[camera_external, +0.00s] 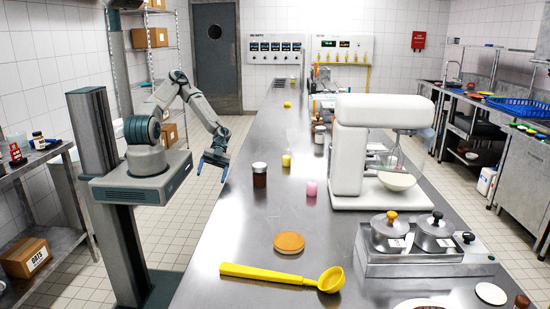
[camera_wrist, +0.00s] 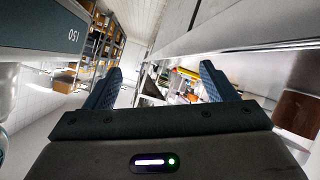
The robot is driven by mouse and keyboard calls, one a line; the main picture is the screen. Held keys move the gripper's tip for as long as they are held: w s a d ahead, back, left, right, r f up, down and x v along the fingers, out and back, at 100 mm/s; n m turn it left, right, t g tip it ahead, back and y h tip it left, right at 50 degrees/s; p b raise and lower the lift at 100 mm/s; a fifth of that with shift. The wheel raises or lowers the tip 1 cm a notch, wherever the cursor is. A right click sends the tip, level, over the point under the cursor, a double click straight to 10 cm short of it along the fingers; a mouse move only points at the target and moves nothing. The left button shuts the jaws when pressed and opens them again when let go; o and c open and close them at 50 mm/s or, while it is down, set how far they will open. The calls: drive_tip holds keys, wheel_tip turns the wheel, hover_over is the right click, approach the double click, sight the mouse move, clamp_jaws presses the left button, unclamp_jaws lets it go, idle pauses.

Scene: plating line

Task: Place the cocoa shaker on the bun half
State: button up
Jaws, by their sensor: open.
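The cocoa shaker looks to be the brown jar (camera_external: 259,178) with a pale lid, upright on the steel counter. The bun half appears as a flat, round, golden-brown piece (camera_external: 289,242) lying on the counter nearer the camera. My gripper (camera_external: 212,172) hangs by the counter's left edge, to the left of the brown jar and apart from it. In the wrist view my gripper (camera_wrist: 161,70) is open, with nothing between its fingers. A brown shape (camera_wrist: 297,118) at that view's right edge may be the same jar, partly cut off.
A yellow ladle (camera_external: 270,275) lies in front of the bun half. A pink item (camera_external: 311,188) and a small yellow one (camera_external: 286,160) stand right of the jar. A white mixer (camera_external: 360,145) and a unit with lidded pots (camera_external: 425,262) fill the right. Counter between jar and bun half looks mostly clear.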

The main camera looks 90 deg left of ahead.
drive_tip(key=w+a+t, duration=0.1)
drive_tip(key=w+a+r+t, duration=0.1)
drive_tip(key=w+t, duration=0.1)
drive_tip(key=w+a+r+t+b, duration=0.1)
drive_tip(key=w, duration=0.1)
drive_tip(key=shift+r+h, duration=0.25)
drive_tip(key=shift+h, duration=0.05)
drive_tip(key=w+a+r+n+t+y+b, duration=0.3)
drive_tip(key=w+a+t+b, duration=0.15)
drive_tip(key=w+b, duration=0.2)
drive_tip(key=p, duration=0.1)
approach(262, 171)
drive_tip(key=f, duration=0.1)
drive_tip(key=w+d+f, duration=0.1)
drive_tip(key=f, duration=0.1)
drive_tip(key=shift+w+d, duration=0.1)
drive_tip(key=shift+w, duration=0.2)
drive_tip(key=shift+p+x, duration=1.05)
drive_tip(key=shift+x, duration=2.3)
drive_tip(key=c, duration=1.3)
drive_tip(key=shift+o, duration=0.2)
drive_tip(key=shift+r, duration=0.1)
